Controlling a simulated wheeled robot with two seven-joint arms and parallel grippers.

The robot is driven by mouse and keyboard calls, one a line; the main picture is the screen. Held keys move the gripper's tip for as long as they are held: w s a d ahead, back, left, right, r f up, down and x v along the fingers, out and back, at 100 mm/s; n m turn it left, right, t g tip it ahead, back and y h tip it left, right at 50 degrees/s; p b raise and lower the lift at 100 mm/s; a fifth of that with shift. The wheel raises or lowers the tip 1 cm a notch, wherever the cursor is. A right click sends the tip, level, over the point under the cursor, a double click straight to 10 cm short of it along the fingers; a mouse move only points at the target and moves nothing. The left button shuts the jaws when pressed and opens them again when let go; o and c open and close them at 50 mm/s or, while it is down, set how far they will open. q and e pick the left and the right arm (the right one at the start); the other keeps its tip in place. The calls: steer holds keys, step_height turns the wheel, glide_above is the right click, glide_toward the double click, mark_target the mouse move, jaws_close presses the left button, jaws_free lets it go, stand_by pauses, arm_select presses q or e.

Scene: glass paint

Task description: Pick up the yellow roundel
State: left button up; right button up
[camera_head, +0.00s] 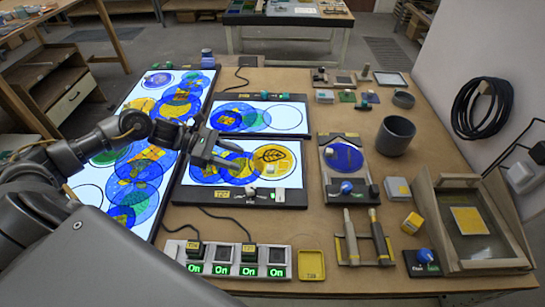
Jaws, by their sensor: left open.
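A yellow roundel (272,160) with a dark leaf drawing lies at the right of the near small light panel (284,198). Blue discs overlap to its left, and a small pale block sits on its lower part. My left gripper (234,155) is open over the middle of this panel, left of the leaf roundel and apart from it. It hides part of the discs below. My right gripper is not in view.
A tall light panel (92,192) with many overlapping discs lies under my left arm. A blue disc (344,156) lies on a stand to the right. A grey cup (395,136), a framed tray (472,220), a yellow dish (311,264) and upright tools (350,238) stand around. Cables cross the front.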

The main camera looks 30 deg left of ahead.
mark_target(267, 167)
arm_select(q)
steer(key=p+x, duration=0.1)
steer(key=x, duration=0.3)
steer(key=shift+w+r, duration=0.1)
steer(key=shift+r, duration=0.05)
steer(key=shift+d, duration=0.3)
steer(key=p+x, duration=0.3)
steer(key=x, duration=0.1)
steer(key=shift+w+d+p, duration=0.2)
steer(key=shift+w+p, duration=0.05)
steer(key=shift+p, duration=0.1)
steer(key=shift+d+f, duration=0.2)
steer(key=shift+f, duration=0.05)
steer(key=shift+c, duration=0.2)
jaws_close()
